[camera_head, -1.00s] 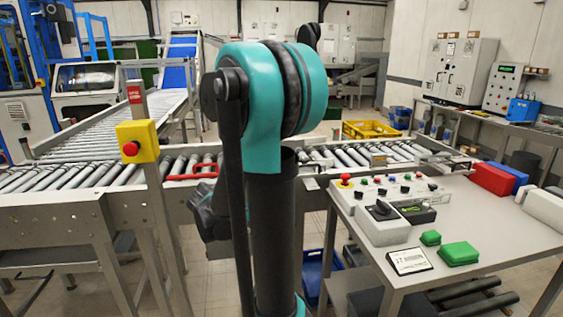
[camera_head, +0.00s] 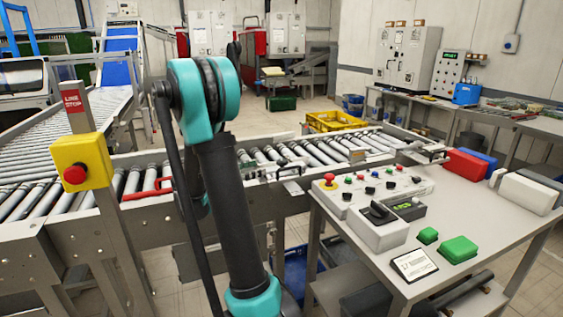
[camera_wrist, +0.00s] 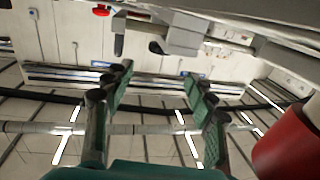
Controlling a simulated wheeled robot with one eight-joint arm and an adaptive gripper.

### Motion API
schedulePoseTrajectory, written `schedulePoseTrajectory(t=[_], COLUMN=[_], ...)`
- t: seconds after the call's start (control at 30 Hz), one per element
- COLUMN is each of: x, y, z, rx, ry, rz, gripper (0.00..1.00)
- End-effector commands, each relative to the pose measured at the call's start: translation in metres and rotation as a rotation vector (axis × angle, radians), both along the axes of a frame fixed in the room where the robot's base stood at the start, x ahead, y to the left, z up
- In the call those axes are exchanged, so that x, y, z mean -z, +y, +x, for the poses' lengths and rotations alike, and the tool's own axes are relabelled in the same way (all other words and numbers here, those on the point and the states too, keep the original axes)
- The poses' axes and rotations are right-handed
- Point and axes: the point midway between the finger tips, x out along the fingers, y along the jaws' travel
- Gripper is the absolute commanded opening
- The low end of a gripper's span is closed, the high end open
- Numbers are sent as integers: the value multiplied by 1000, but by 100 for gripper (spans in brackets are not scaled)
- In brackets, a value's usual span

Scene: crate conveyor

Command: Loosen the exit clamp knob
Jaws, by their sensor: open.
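In the wrist view my gripper (camera_wrist: 157,85) is open, its two teal and dark fingers apart with nothing between them. In the head view my arm stands in front of the conveyor, and the gripper is hidden or cannot be made out. Small metal brackets, one by the near rail (camera_head: 290,180) and one at the right end (camera_head: 425,152) of the roller conveyor (camera_head: 310,151), show in the head view. I cannot tell which holds the exit clamp knob. The wrist view shows a grey bracket (camera_wrist: 185,37) with dark parts beyond the fingers; I cannot tell whether it is the clamp.
A yellow stop box (camera_head: 81,163) stands on a post at left. A control table (camera_head: 470,228) on the right carries a button panel (camera_head: 372,188) and green blocks (camera_head: 458,249). A yellow crate (camera_head: 331,121) lies behind the conveyor. A red cylinder (camera_wrist: 290,145) is close at the wrist view's right.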

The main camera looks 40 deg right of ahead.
Motion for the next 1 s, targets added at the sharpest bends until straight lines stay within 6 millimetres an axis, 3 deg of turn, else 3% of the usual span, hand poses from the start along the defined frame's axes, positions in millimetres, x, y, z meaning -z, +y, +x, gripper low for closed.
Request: schedulePoseTrajectory(t=[0.2,0.5,0.7,1.0], x=[0,0,0,0], y=[-46,-98,-115,-119], z=[-3,-5,-5,-5], rx=[5,3,1,-1], ry=[1,1,1,1], rz=[1,1,1,1], gripper=[56,56,56,56])
